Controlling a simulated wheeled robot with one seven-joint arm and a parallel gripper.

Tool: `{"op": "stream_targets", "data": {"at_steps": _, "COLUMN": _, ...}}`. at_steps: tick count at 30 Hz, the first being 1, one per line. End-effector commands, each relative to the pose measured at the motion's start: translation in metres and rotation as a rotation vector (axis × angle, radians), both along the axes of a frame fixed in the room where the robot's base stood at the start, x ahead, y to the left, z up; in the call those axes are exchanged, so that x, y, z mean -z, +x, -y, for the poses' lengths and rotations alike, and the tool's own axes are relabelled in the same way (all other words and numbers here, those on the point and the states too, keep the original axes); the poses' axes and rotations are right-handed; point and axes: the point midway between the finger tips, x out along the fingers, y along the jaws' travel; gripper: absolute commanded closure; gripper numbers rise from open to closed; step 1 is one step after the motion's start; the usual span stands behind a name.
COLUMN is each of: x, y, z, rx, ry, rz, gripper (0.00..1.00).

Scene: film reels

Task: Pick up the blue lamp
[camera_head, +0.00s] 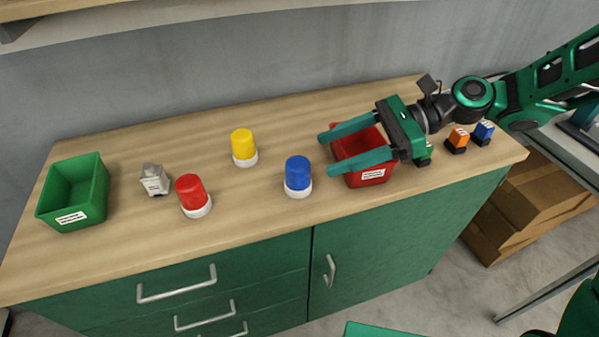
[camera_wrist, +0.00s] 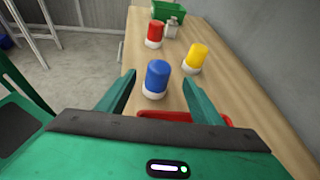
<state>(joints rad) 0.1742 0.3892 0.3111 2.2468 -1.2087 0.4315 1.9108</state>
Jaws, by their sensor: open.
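In the wrist view my gripper (camera_wrist: 158,90) frames the lamp with a finger on each side.
A yellow lamp (camera_head: 243,146) and a red lamp (camera_head: 192,194) stand left of the blue one. A red bin (camera_head: 368,176) sits under my gripper. A grey object (camera_head: 154,180) and a green bin (camera_head: 88,207) are farther left.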

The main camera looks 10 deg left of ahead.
Motion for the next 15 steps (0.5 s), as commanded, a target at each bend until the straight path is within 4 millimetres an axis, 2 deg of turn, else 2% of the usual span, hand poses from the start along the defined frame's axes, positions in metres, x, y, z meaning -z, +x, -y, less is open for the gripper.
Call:
{"op": "stream_targets", "data": {"at_steps": 5, "x": 0.004, "y": -0.005, "z": -0.011, "rx": -0.005, "ry": 0.001, "rz": 0.0, "gripper": 0.4}}
{"op": "stream_targets", "data": {"at_steps": 15, "x": 0.019, "y": -0.018, "z": -0.048, "rx": -0.006, "ry": 0.0, "rz": 0.0, "gripper": 0.4}}
